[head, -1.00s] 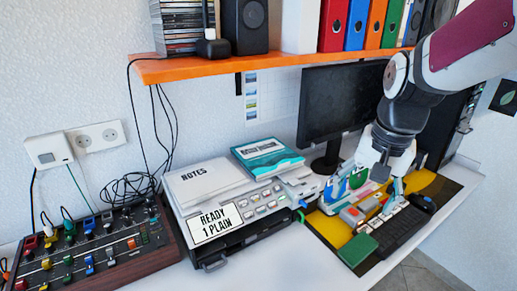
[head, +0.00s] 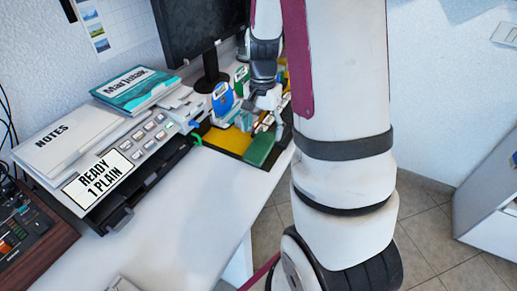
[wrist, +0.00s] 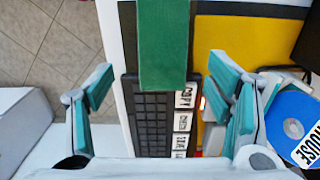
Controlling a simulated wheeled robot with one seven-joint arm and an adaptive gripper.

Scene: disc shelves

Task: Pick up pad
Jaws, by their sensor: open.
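The likely pad is a flat green block (head: 259,150) at the front edge of the desk, by the dark keyboard. In the wrist view the green pad (wrist: 162,45) lies across one end of the keyboard (wrist: 152,112), beyond the fingertips and between their lines. My gripper (wrist: 160,90) is open, with teal-lined fingers apart at left and right and nothing between them. In the head view my gripper (head: 262,108) is small and partly hidden by my arm, just behind the pad.
A blue disc (wrist: 296,115) sits at the right in the wrist view. A printer (head: 120,165) with notes and a teal book (head: 135,88) stands left. A monitor (head: 195,25) stands behind. The front desk strip is clear.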

